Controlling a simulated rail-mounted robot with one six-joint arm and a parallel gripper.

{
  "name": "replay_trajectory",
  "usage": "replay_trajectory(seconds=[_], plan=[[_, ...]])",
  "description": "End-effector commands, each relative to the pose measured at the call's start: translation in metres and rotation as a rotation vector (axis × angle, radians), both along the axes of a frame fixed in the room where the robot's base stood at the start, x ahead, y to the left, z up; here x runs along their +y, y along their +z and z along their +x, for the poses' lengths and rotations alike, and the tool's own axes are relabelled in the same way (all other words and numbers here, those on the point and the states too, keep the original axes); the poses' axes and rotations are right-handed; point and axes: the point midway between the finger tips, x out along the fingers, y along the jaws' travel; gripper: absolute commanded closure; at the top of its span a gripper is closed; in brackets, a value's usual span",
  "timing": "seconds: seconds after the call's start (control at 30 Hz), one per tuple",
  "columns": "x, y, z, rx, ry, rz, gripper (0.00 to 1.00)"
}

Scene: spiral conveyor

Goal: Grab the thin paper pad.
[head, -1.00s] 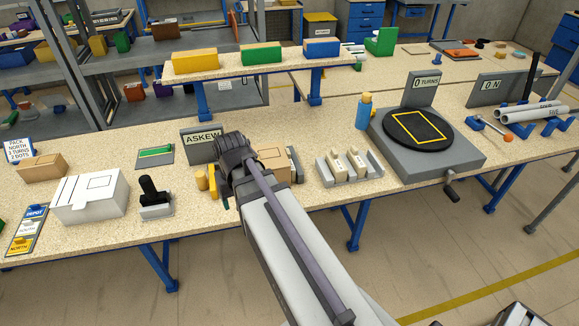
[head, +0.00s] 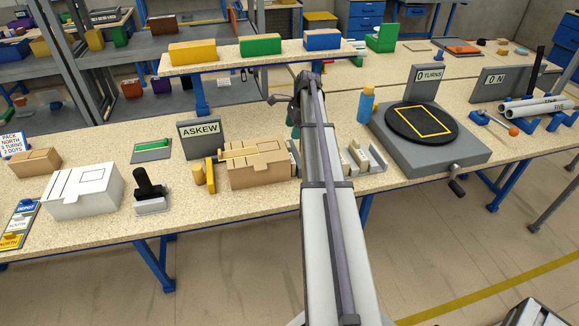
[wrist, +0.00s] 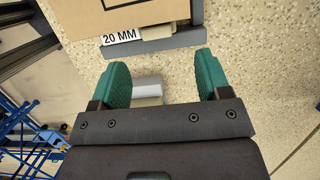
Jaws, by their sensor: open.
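Cream pads (head: 359,156) lie in a grey rack (head: 378,160) in the middle of the bench; my arm hides the rack's left part. I cannot tell which pad is the thin one. My gripper (head: 293,122) is above the bench between the cardboard box and the rack, mostly hidden by my arm. In the wrist view my gripper (wrist: 161,62) has its green fingers wide apart and nothing between them. Below them show a pale grey block (wrist: 148,84) and a cream edge, partly hidden by the gripper body. A "20 MM" label (wrist: 120,37) is just beyond the fingertips.
A cardboard box (head: 258,170) stands left of my gripper, with an "ASKEW" sign (head: 200,138) behind. A turntable (head: 421,123) on a grey base with a crank is to the right. A white box (head: 85,190) and a black-handled stamp (head: 150,187) are further left.

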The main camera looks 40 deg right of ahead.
Motion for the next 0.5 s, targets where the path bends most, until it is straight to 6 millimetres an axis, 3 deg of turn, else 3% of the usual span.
replay_trajectory(seconds=[0.03,0.23,0.5], plan=[[0.002,-0.017,0.001,0.000,0.000,0.000,0.30],[0.005,-0.019,0.001,0.000,0.000,0.000,0.30],[0.019,-0.067,0.004,0.000,0.002,0.000,0.30]])
